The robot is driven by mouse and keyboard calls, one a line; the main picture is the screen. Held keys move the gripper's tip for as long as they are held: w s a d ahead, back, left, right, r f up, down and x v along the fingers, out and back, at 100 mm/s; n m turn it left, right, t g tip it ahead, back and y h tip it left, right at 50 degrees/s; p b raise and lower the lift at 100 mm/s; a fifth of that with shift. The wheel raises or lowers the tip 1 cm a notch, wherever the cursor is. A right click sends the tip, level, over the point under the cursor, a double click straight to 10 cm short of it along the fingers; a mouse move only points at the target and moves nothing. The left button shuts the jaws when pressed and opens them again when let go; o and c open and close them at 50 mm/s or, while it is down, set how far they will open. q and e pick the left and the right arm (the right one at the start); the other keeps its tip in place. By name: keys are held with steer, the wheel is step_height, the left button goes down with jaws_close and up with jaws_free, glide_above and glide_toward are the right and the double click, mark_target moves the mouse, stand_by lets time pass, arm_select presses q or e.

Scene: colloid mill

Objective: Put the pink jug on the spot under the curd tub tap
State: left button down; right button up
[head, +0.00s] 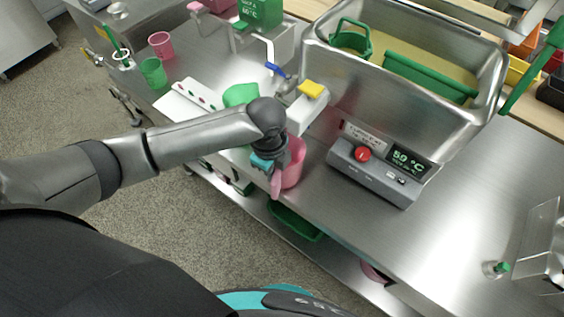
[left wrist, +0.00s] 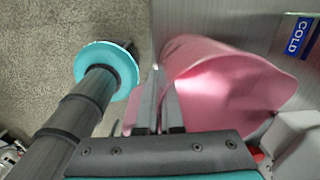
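The pink jug (head: 293,163) is at the front edge of the steel table, partly hidden by my left arm. My left gripper (head: 268,170) is at its handle; in the left wrist view the fingers (left wrist: 163,105) are close together on the handle, with the jug's body (left wrist: 225,85) beside them. The curd tub (head: 318,52) is a large steel basin behind. Its tap, a pale block with a yellow handle (head: 312,89), juts forward just above and behind the jug. I cannot make out the spot under it or whether the jug touches the table. My right gripper is not in view.
A control box (head: 375,175) with a red knob and a temperature display stands right of the jug. A green vessel (head: 240,94) stands behind my forearm. A blue-handled tap (head: 275,69) is beyond it. Bare table (head: 450,210) lies to the right.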

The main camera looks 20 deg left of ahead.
arm_select(q)
steer(key=w, duration=0.1)
steer(key=w+d, duration=0.1)
steer(key=w, duration=0.1)
steer(key=shift+w+d+b, duration=0.15)
steer(key=shift+w+b, duration=0.15)
steer(key=shift+f, duration=0.3)
steer(key=c, duration=1.5)
jaws_free()
steer(key=shift+f, duration=0.2)
steer(key=shift+c, duration=0.2)
steer(key=o, duration=0.5)
steer(key=shift+s, duration=0.1)
steer(key=shift+c, duration=0.2)
